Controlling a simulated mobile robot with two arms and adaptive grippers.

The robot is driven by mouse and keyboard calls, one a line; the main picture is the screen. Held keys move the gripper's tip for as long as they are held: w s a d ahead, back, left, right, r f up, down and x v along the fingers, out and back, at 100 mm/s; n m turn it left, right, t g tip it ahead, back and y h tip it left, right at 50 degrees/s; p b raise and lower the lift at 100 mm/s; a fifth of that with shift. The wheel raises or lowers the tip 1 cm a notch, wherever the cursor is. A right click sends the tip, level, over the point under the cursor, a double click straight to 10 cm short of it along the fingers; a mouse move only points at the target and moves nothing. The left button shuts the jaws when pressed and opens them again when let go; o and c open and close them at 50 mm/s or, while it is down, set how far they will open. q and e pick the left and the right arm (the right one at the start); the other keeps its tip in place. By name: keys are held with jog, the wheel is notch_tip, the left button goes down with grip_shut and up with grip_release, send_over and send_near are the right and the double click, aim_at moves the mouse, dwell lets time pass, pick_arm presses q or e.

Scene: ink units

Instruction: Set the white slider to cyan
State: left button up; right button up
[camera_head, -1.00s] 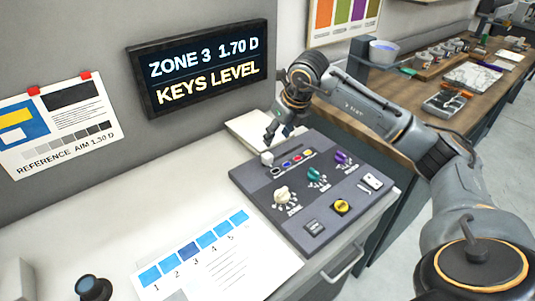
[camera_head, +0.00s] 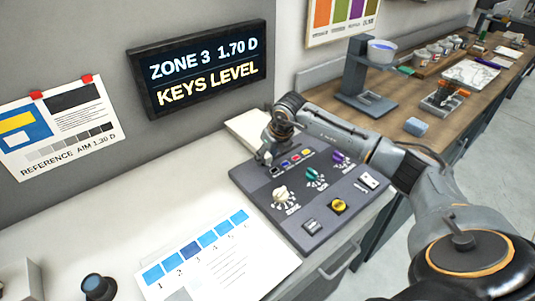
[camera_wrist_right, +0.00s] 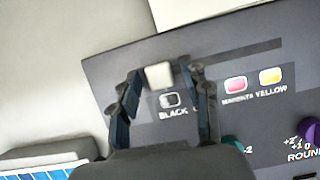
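The white slider (camera_wrist_right: 159,75) shows in the right wrist view at the left part of its dark slot, just above the BLACK label and its swatch (camera_wrist_right: 170,100). My right gripper (camera_wrist_right: 164,76) is over it, with one finger on each side and visible gaps between fingers and knob. In the head view my right gripper (camera_head: 266,157) is down at the far left part of the dark control panel (camera_head: 253,184) and largely hides the slider. The cyan swatch is hidden behind a finger in the wrist view; magenta (camera_wrist_right: 236,84) and yellow (camera_wrist_right: 270,76) show. My left gripper is not in view.
The panel also bears a white knob (camera_head: 280,193), a teal knob (camera_head: 312,174), a purple knob (camera_head: 338,156) and a yellow button (camera_head: 338,205). A display (camera_head: 205,68) reads ZONE 3 1.70 D, KEYS LEVEL. A blue swatch sheet (camera_head: 225,268) lies left of the panel.

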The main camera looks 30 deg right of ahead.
grip_shut()
jog(key=shift+w+d+b, duration=0.15)
jog(key=shift+d+b, duration=0.75)
jog(key=shift+d, duration=1)
jog(key=shift+d+r, duration=0.1)
jog(key=shift+d, duration=0.35)
jog(key=shift+o, duration=1.1)
grip_release()
jog(key=shift+a, duration=0.1)
jog(key=v, duration=1.2)
jog(key=shift+w, duration=0.1)
